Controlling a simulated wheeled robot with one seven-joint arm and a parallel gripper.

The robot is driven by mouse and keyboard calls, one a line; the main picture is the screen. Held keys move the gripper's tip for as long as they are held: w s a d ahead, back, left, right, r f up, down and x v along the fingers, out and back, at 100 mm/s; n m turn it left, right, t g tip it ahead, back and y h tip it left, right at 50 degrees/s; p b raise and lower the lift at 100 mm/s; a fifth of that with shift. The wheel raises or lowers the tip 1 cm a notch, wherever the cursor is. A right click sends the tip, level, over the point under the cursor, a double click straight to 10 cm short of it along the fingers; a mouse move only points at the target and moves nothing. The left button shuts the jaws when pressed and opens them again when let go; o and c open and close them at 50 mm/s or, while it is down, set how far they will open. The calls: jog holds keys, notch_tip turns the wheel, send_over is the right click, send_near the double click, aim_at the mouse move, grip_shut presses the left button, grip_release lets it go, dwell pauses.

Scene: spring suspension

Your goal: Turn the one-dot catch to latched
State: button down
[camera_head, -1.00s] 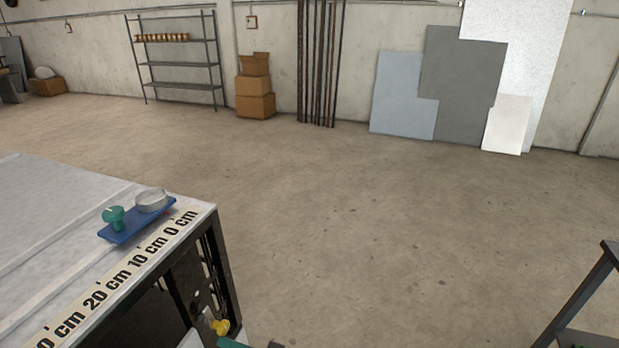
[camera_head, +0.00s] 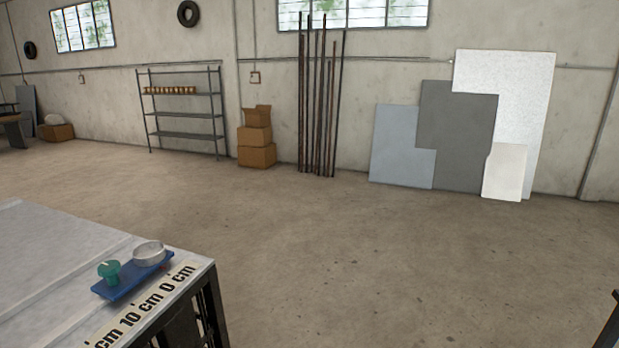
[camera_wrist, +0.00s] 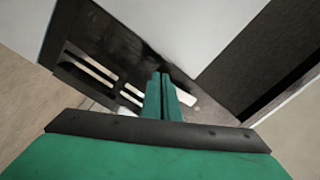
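No catch that I can make out as the one-dot catch shows in either current view. In the wrist view my gripper (camera_wrist: 161,80) has its two green fingers side by side with hardly any gap, and nothing can be seen between them. They point at a dark metal panel (camera_wrist: 97,42) with long slots, with pale strips showing near the fingertips. I cannot tell whether they touch it. In the head view my gripper is out of frame. A blue plate (camera_head: 125,286) on the bench carries a green knob (camera_head: 109,272) and a round metallic dish (camera_head: 149,252).
The grey-topped bench (camera_head: 40,255) has a centimetre scale (camera_head: 150,308) along its edge and a dark frame below. Open concrete floor lies to the right. A shelf (camera_head: 184,118), cardboard boxes (camera_head: 257,155) and leaning panels (camera_head: 458,140) stand by the far wall.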

jog(key=v, duration=0.6)
jog(key=shift+s+f, duration=0.2)
jog(key=shift+f, duration=0.1)
jog(key=shift+r, duration=0.1)
dwell(0.3)
notch_tip(320, 180, up, 4)
jog(key=s+m, duration=0.1)
jog(key=m, duration=0.5)
jog(key=x, duration=0.6)
jog(key=shift+w+a+r, duration=0.15)
jog(key=shift+a+r, duration=0.05)
jog(key=shift+r, duration=0.05)
jog(key=shift+f, duration=0.95)
dwell(0.6)
